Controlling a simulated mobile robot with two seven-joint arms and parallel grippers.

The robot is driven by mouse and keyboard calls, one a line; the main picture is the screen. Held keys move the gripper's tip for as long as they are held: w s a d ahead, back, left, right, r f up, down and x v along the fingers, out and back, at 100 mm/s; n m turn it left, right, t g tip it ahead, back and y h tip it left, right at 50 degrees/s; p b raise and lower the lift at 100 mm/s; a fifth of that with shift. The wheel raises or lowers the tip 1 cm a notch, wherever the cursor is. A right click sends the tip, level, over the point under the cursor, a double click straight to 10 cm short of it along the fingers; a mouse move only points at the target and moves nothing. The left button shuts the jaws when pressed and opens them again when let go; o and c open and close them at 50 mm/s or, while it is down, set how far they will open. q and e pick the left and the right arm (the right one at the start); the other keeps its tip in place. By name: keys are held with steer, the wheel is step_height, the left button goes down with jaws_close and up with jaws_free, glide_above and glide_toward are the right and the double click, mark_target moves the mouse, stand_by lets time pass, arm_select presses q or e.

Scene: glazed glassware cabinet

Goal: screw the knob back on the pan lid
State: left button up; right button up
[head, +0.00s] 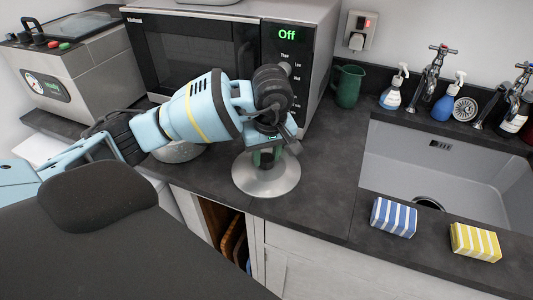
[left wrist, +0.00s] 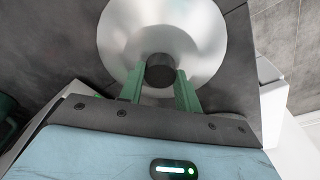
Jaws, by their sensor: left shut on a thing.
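The pan lid (head: 262,187) is a round, silvery metal disc lying on the dark worktop, near its front edge. My left gripper (head: 266,160) points down over the middle of the lid. In the left wrist view, its two green fingers (left wrist: 160,90) are shut on the dark round knob (left wrist: 160,68), one on each side. The knob is at the centre of the lid (left wrist: 118,40). Whether the knob touches the lid or is threaded on it cannot be told. In the head view the fingers and wrist hide the knob. My right gripper is not in view.
Another round metal piece (head: 180,152) lies partly hidden under my left forearm. A microwave (head: 190,50) stands close behind my arm. A green jug (head: 347,86), a sink (head: 430,165), and blue (head: 394,217) and yellow (head: 475,242) striped sponges are at right. Worktop between lid and sink is clear.

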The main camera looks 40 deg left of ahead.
arm_select(q)
steer(key=shift+f, duration=0.15)
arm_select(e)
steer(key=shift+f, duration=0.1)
arm_select(q)
steer(key=shift+s+f+m+b, duration=0.1)
steer(key=shift+m+b, duration=0.4)
steer(key=shift+m, duration=0.9)
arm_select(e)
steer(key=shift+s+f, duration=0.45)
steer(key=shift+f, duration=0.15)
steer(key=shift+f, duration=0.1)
arm_select(q)
steer(key=shift+m, duration=0.3)
steer(key=shift+m+h+b, duration=0.3)
steer(key=shift+m+b, duration=0.2)
steer(key=shift+m, duration=0.6)
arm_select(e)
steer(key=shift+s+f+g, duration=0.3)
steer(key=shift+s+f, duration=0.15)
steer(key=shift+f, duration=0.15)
arm_select(q)
steer(key=shift+m, duration=0.3)
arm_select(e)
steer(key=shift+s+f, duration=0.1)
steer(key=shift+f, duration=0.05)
